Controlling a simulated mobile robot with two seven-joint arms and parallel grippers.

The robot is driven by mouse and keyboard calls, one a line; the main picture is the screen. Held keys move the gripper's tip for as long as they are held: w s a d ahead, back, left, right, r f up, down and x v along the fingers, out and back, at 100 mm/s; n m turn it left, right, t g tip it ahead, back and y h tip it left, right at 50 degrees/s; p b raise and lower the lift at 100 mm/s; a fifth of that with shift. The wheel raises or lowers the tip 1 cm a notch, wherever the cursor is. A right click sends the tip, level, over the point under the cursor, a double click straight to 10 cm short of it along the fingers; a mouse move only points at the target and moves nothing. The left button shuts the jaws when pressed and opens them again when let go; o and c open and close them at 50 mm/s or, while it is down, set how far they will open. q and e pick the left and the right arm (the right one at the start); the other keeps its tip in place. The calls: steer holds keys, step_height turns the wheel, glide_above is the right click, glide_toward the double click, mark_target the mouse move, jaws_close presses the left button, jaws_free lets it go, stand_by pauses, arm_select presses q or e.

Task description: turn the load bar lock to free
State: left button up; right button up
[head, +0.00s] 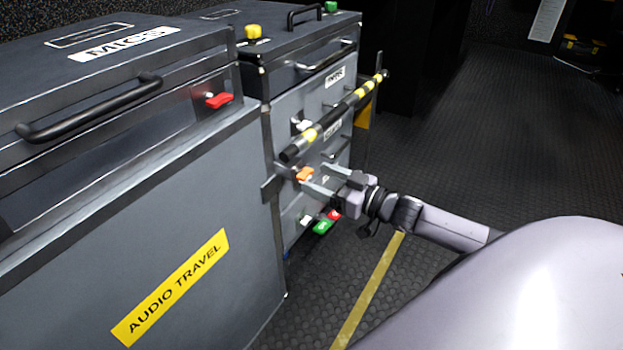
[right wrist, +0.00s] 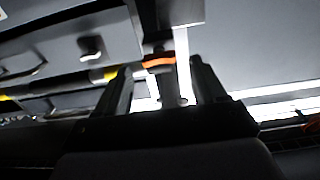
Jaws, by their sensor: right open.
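The load bar (head: 345,108), black with yellow bands, runs across the front of the drawer case. An orange lock lever (head: 305,174) sits below the bar's near end, by a metal bracket at the case corner. My right gripper (head: 318,178) is open in front of the case, with its fingertips close to the orange lever. In the right wrist view the orange lever (right wrist: 158,62) lies between and just beyond the two open fingers (right wrist: 163,80). I cannot tell whether a finger touches it. My left gripper is not in view.
A grey case (head: 200,230) marked AUDIO TRAVEL stands at left, with a red latch (head: 219,100). Red (head: 334,214) and green (head: 323,226) tabs sit below the orange lever. The ribbed floor (head: 480,140) at right is clear, with a yellow line (head: 368,290).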

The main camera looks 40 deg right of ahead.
mark_target(310, 175)
steer(key=shift+b+x, duration=0.4)
steer(key=shift+x, duration=1.1)
steer(key=c, duration=1.1)
